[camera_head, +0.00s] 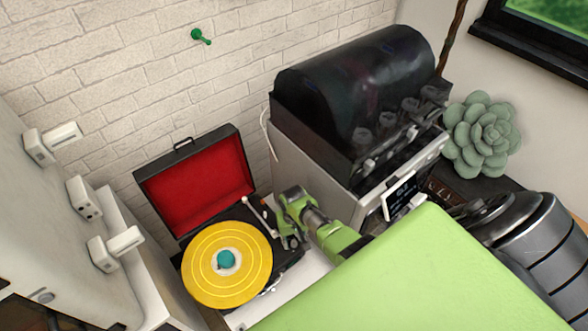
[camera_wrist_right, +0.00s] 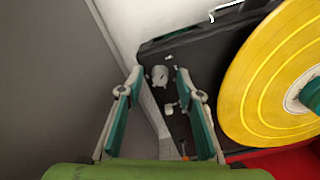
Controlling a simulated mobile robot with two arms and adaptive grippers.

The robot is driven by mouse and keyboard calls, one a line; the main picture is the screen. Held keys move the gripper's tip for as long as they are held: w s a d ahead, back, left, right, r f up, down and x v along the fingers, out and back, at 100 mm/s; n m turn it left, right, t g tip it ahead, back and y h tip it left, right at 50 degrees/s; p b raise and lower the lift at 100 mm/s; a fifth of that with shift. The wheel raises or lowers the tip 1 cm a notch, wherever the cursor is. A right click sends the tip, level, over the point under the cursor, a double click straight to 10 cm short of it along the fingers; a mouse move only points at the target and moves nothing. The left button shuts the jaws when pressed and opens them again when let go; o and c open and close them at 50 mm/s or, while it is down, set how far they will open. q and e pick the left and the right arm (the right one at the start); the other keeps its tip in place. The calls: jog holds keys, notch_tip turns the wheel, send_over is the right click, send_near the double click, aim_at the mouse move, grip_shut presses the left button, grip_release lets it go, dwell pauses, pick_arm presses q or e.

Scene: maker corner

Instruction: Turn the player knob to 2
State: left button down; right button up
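The record player (camera_head: 285,262) stands open, its red-lined lid (camera_head: 198,182) raised at the back and a yellow record (camera_head: 205,272) on its platter. My right gripper (camera_head: 290,240) is over the player's right side, pointing down. In the right wrist view, its fingers (camera_wrist_right: 159,80) are open, with nothing held between them. A small light-grey knob (camera_wrist_right: 160,75) on the black deck shows between the fingertips; contact cannot be told. A smaller grey part (camera_wrist_right: 171,108) is nearby. The knob's setting is not readable. My left gripper is not in view.
A large machine with a dark rounded cover (camera_head: 355,90) stands close to the right of my right gripper. White wall fixtures (camera_head: 85,198) are at the left. A succulent (camera_head: 480,135) is at the right. A green peg (camera_head: 200,36) is on the brick wall.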

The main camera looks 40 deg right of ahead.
grip_shut()
